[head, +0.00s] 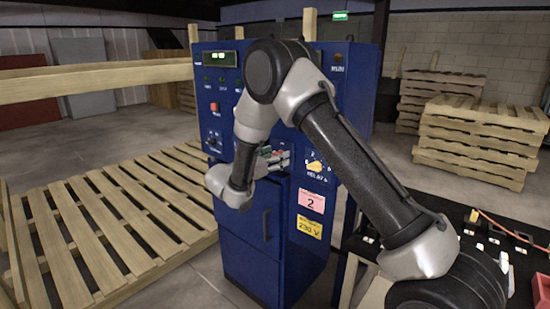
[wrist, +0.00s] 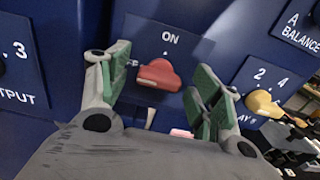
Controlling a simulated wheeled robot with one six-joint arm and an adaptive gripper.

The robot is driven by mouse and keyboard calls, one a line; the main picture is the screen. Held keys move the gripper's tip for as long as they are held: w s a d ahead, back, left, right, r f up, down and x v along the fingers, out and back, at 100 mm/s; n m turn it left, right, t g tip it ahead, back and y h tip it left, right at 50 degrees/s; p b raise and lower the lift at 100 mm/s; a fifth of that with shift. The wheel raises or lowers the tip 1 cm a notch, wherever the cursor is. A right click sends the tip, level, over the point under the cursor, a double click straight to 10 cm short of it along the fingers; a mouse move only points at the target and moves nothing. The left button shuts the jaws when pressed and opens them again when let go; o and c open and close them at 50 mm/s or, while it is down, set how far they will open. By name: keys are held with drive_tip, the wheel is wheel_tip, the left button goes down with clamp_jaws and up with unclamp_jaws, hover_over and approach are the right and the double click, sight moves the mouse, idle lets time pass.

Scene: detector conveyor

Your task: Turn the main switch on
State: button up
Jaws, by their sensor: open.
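The main switch, a red knob (wrist: 158,76), sits on the blue panel just below the word ON in the wrist view. The knob looks slanted; I cannot tell which mark it points to. My gripper (wrist: 160,84) is open, with one green-padded finger to the left of the knob and the other to its right. I see a gap on the right side; the left finger is very close, and I cannot tell whether it touches. In the head view my gripper (head: 278,157) is at the front of the blue cabinet (head: 245,218), and my arm and fingers mostly hide the knob.
A yellow delay knob (wrist: 262,103) is right of my right finger; it also shows in the head view (head: 316,166). A red button (head: 214,107) is higher on the left. Wooden slats (head: 110,220) lie left of the cabinet. A dark table (head: 500,250) stands at right.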

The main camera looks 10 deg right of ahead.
drive_tip(key=c, duration=1)
drive_tip(key=shift+m, duration=0.4)
drive_tip(key=m, duration=1.6)
drive_tip(key=shift+s+d+f+m, duration=0.1)
drive_tip(key=shift+s+f+m, duration=0.1)
drive_tip(key=shift+m, duration=0.5)
